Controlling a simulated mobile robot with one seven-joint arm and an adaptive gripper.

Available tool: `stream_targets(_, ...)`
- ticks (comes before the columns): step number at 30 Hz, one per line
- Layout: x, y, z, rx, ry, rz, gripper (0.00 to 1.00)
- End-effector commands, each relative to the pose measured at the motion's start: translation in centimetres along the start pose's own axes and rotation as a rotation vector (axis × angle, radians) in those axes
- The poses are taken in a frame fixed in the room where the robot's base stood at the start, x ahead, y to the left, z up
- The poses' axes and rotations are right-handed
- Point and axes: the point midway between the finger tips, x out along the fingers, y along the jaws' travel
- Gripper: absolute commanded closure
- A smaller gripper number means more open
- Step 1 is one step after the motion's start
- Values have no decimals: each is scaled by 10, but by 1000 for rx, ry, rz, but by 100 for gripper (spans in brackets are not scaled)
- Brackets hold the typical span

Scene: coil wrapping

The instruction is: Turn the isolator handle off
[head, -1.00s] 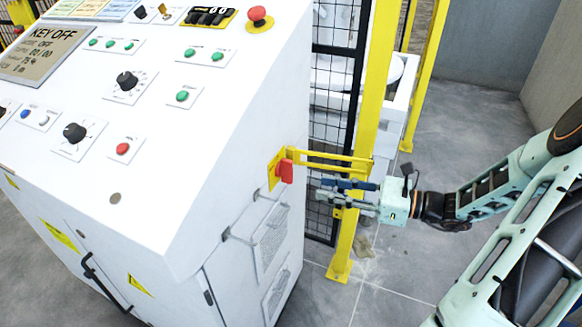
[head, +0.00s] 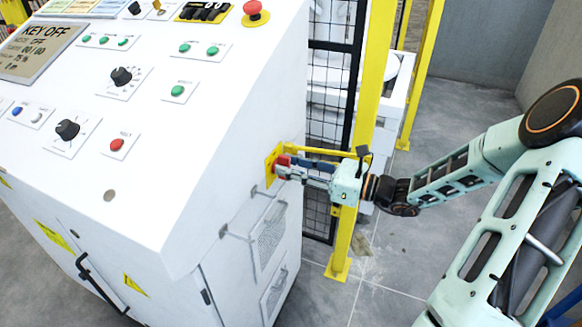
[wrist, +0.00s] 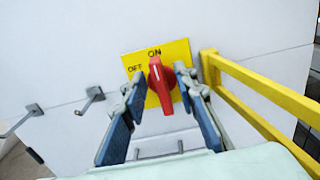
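The red isolator handle (wrist: 160,85) sits on a yellow plate (wrist: 183,50) marked ON at the top and OFF at the left. The handle points up toward ON, with a slight tilt. It also shows in the head view (head: 283,161) on the right side of the white cabinet. My gripper (wrist: 158,82) is open, with one finger on each side of the handle. A gap shows between the handle and each finger in the wrist view. The lower part of the handle is between the fingers.
A yellow guard bar (wrist: 265,92) runs close to the right of my gripper. A yellow post (head: 368,110) and black mesh fence stand behind. Metal latches (wrist: 92,96) stick out of the cabinet (head: 215,130) at left. The floor at right is clear beyond my arm.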

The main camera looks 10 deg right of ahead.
Motion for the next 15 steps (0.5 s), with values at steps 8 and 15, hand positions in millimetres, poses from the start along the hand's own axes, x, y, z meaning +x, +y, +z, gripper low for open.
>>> stream_targets(8, 0, 0, 0, 0, 0, 0, 79)
stream_targets(15, 0, 0, 0, 0, 0, 0, 100)
